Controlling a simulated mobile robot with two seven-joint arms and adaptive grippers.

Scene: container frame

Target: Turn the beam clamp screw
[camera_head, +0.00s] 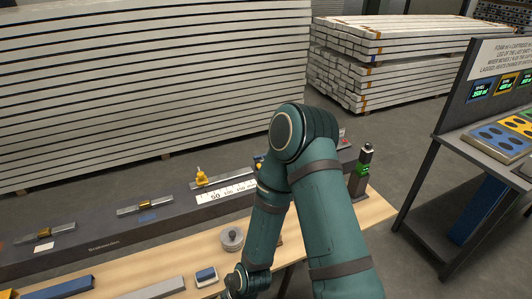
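A long dark beam (100,240) lies along the back of the wooden bench. A small yellow clamp-like piece (201,179) with an upright stem stands on it beside a white ruler scale (226,192). Another yellow piece shows at the edge of my arm, mostly hidden. I cannot tell for certain which part is the clamp screw. My green arm rises from the bottom right, bends at the elbow and drops to a wrist at the bottom edge. It covers part of the beam and bench. Neither gripper's fingers show.
Brass-and-grey fittings (145,206) sit along the beam. A round grey weight (231,239), grey and blue blocks (155,287) and a black-green device (363,170) stand on the wooden bench (120,268). A dark stand (450,150) with displays is at right; stacked planks (150,80) fill the back.

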